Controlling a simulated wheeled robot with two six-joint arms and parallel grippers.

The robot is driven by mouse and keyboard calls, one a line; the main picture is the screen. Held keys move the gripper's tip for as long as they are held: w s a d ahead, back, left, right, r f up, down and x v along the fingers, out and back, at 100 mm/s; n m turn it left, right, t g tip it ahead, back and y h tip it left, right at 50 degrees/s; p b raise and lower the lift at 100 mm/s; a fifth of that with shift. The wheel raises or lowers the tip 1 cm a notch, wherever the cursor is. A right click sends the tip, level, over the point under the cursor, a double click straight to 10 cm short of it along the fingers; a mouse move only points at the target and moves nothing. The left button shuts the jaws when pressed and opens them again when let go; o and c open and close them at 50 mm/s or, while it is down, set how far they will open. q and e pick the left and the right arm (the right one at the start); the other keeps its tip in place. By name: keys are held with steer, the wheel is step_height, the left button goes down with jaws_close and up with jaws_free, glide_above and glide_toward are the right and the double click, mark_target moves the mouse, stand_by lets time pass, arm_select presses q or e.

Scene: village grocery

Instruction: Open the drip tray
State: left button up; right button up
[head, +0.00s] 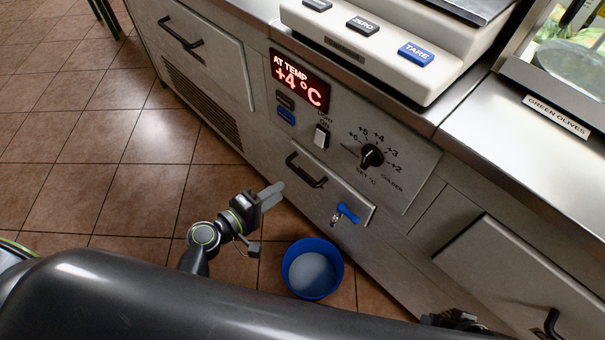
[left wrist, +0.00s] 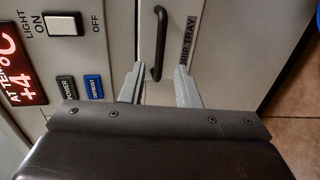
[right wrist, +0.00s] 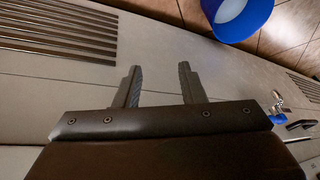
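The drip tray drawer is a pale front panel (head: 333,197) low on the counter, with a black bar handle (head: 306,172). It looks shut. In the left wrist view the handle (left wrist: 160,42) stands upright beside the DRIP TRAY label (left wrist: 187,42). My left gripper (head: 272,192) is in front of the drawer, near the handle's left end. Its fingers (left wrist: 158,82) are open and empty, one on each side of the handle's line; contact is not visible. My right gripper (right wrist: 160,75) is open and empty, facing the lower counter front.
A blue tap (head: 347,212) sticks out at the drawer's right. A blue bucket (head: 312,268) stands on the floor below it. Above are a black dial (head: 371,156), a light switch (head: 321,137) and a temperature display (head: 299,80).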

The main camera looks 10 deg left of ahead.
mark_target(303, 175)
arm_select(q)
steer(key=b+x, duration=0.1)
steer(key=x, duration=0.9)
steer(key=shift+w, duration=0.1)
jaws_close()
